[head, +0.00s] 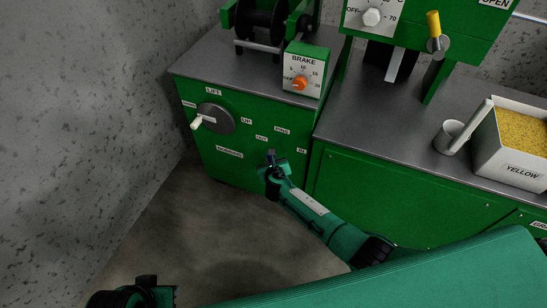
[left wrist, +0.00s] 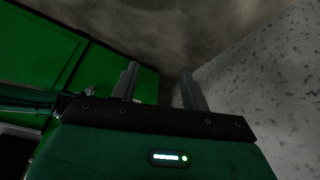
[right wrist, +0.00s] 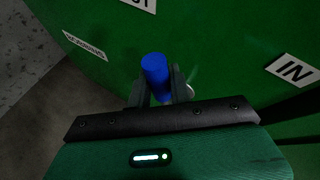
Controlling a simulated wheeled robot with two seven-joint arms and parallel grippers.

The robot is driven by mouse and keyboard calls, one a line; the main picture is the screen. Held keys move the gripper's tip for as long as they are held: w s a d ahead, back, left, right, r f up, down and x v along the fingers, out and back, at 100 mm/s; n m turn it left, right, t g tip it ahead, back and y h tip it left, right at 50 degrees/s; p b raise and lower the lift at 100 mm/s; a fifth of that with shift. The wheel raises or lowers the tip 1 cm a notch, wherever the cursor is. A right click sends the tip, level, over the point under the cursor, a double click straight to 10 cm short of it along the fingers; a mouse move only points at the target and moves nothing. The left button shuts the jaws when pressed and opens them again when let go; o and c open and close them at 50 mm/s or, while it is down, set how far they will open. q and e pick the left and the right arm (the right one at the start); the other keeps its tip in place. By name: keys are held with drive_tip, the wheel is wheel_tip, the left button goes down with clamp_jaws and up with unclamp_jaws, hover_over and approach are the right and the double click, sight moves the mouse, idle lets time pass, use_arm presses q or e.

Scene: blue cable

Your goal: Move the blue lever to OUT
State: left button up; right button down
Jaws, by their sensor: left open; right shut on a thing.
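The blue lever (right wrist: 155,68) shows in the right wrist view as a round blue knob standing between my right gripper's fingers. My right gripper (right wrist: 157,88) is shut on it, close to the green cabinet front. In the head view, the right gripper (head: 272,162) is below the OUT label (head: 261,138) and left of the IN label (head: 301,151); it hides the lever there. The IN label (right wrist: 293,70) also shows right of the lever in the right wrist view. My left gripper (left wrist: 158,84) is open and empty, away from the cabinet.
A grey disc with a white handle (head: 213,118) is on the same cabinet front. Above stands a BRAKE box with an orange knob (head: 300,83). A white bin marked YELLOW (head: 518,170) is at the right. Open floor (head: 215,235) lies before the cabinet.

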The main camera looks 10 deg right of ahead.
drive_tip(key=a+n+g+p, duration=0.1)
drive_tip(key=p, duration=0.1)
drive_tip(key=shift+w+f+h+p, duration=0.1)
drive_tip(key=shift+w+h+p, duration=0.2)
drive_tip(key=shift+w+h, duration=0.1)
use_arm(q)
wheel_tip(320, 180, down, 9)
drive_tip(key=w+g+p, duration=0.1)
drive_tip(key=shift+w+d, duration=0.15)
drive_tip(key=shift+d, duration=0.1)
use_arm(e)
drive_tip(key=shift+w+a+f+n+g+h, duration=0.15)
drive_tip(key=shift+a+f+n+g+h, duration=0.15)
drive_tip(key=shift+a+f+g+h, duration=0.1)
use_arm(q)
drive_tip(key=shift+f, duration=0.1)
use_arm(e)
drive_tip(key=c, duration=1.5)
unclamp_jaws()
drive_tip(key=shift+c, duration=0.2)
drive_tip(key=shift+r, duration=0.1)
